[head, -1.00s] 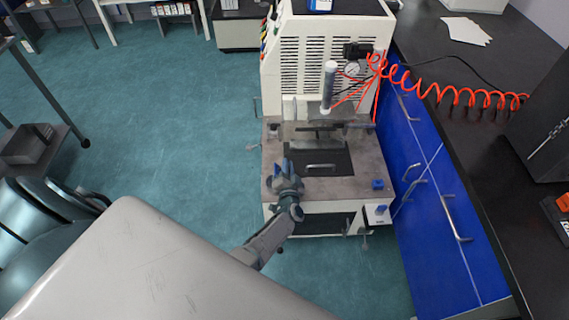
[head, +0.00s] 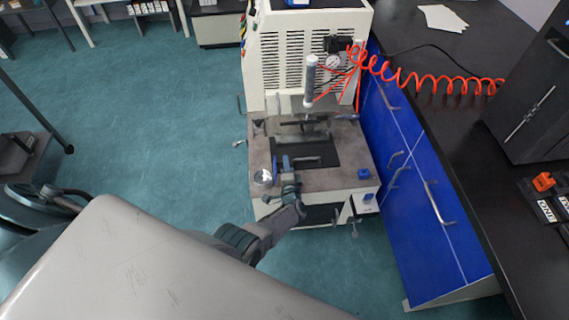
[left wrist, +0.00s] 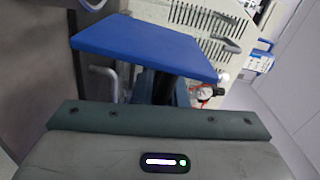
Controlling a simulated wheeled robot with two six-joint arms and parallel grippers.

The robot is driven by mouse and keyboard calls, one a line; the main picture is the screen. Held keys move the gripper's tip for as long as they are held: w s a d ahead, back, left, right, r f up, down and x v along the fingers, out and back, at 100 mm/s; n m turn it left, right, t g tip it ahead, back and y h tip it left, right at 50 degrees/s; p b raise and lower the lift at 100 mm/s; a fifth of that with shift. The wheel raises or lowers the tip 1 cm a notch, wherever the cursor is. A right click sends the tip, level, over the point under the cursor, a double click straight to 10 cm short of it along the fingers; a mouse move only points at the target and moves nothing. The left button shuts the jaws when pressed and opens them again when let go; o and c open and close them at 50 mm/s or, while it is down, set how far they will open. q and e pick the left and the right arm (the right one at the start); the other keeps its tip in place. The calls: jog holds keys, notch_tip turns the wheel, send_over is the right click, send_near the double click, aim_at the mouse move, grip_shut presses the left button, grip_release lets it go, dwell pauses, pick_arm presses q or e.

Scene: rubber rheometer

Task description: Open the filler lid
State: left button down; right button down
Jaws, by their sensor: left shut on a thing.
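The rheometer (head: 305,60) is a white machine with a grey deck. A dark flat lid (head: 325,150) with a metal bar handle (head: 312,159) lies in the deck's middle; I take it as the filler lid, and it looks flat and closed. My left gripper (head: 281,163), with blue fingers, is at the handle's left end and is shut on it; the grip itself is partly hidden. In the left wrist view a blue finger plate (left wrist: 145,45) covers the middle, and a metal handle (left wrist: 104,84) shows at its left. My right gripper is not in view.
A clear-topped column (head: 310,80) stands behind the lid. A red coiled hose (head: 430,77) runs to the right. A silver round part (head: 263,178) sits at the deck's left front. A blue cabinet (head: 425,190) with a black bench top closes off the right.

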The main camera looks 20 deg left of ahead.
pick_arm(q)
jog(key=shift+d+f, duration=0.15)
jog(key=shift+f, duration=0.05)
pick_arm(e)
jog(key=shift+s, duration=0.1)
pick_arm(q)
jog(key=c, duration=1.5)
grip_release()
